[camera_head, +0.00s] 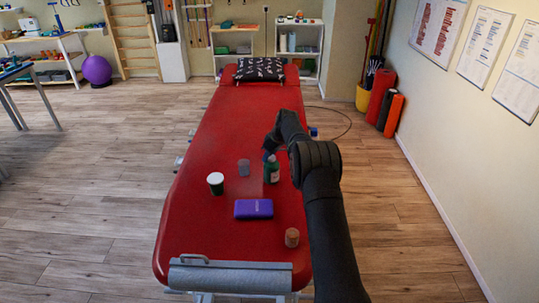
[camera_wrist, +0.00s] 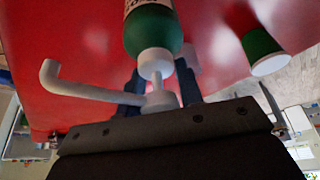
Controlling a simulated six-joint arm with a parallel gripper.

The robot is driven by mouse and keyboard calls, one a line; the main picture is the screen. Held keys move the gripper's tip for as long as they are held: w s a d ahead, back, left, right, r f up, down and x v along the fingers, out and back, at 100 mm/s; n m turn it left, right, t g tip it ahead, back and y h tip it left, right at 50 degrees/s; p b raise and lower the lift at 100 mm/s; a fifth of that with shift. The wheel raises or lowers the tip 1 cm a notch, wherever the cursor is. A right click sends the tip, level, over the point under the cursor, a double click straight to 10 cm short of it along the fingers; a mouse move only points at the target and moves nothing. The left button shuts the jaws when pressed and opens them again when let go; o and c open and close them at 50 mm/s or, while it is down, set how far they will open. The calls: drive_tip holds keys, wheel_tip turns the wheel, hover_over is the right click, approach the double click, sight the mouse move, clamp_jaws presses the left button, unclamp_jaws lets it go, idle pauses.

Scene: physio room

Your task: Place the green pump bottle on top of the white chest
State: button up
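The green pump bottle (camera_head: 271,172) is on the red treatment table, right of its middle, and looks upright. In the wrist view its green body (camera_wrist: 152,30) shows at the top, with a white collar and a white pump spout (camera_wrist: 75,83) reaching left. My gripper (camera_head: 270,152) is over the bottle's top. In the wrist view its two dark fingers (camera_wrist: 160,88) stand apart on either side of the pump; whether they press on it is unclear. A tall white cabinet (camera_head: 172,61) stands at the back wall; I cannot tell whether it is the white chest.
On the red table (camera_head: 240,120) are a white-and-green cup (camera_head: 215,183), a grey block (camera_head: 244,168), a purple box (camera_head: 253,209) and a brown cylinder (camera_head: 292,237). A black patterned pillow (camera_head: 260,69) lies at the far end. The table's middle beyond the bottle is clear.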

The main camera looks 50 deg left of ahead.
drive_tip(key=o, duration=0.3)
drive_tip(key=shift+f, duration=0.2)
drive_tip(key=v, duration=1.7)
drive_tip(key=shift+s+r, duration=0.1)
drive_tip(key=shift+r, duration=0.2)
drive_tip(key=c, duration=0.4)
